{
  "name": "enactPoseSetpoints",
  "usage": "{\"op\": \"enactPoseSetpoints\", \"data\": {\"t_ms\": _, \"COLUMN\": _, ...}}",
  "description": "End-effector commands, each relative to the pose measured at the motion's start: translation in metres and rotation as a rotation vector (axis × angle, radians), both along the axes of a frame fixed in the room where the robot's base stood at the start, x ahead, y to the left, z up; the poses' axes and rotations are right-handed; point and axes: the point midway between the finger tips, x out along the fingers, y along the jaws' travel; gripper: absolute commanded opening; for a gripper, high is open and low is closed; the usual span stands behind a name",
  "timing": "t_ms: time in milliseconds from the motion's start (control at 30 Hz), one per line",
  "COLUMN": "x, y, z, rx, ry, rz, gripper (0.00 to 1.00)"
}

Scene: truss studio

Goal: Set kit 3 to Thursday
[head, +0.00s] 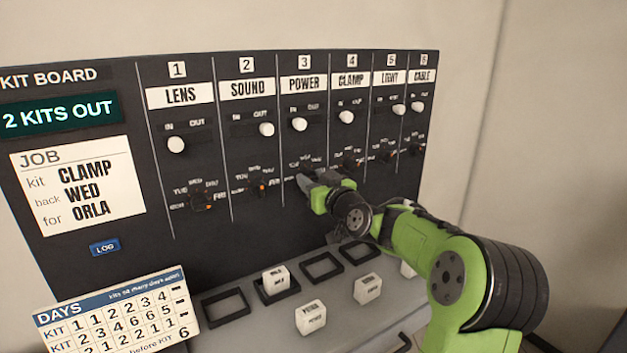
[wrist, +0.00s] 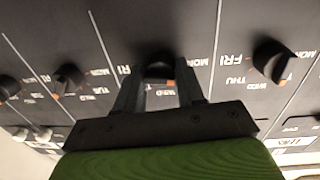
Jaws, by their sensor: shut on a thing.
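The kit 3 column, labelled POWER (head: 304,84), is on the dark kit board. My gripper (head: 312,178) is at the day dial low in that column and hides most of it in the head view. In the wrist view, which shows the board upside down, my gripper (wrist: 160,88) is shut on the dark kit 3 dial (wrist: 160,66), one finger on each side. An orange mark shows near the dial's edge, close to the WED label; its exact setting is hard to read. The white kit 3 slider knob (head: 300,125) is at the IN side.
Neighbouring dials for kit 2 (head: 261,187) and kit 4 (head: 352,162) sit close on either side. A ledge below holds square frames (head: 226,307) and white blocks (head: 311,318). A job card (head: 78,188) reads CLAMP, WED, ORLA. The display (head: 60,112) reads 2 KITS OUT.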

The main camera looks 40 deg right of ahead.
Motion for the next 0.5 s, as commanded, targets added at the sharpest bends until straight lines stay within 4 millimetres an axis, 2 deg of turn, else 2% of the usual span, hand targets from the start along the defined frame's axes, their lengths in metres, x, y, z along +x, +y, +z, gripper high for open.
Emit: {"op": "enactPoseSetpoints", "data": {"t_ms": 500, "x": 0.0004, "y": 0.0009, "z": 0.0024, "rx": 0.471, "ry": -0.025, "rz": 0.001, "gripper": 0.08}}
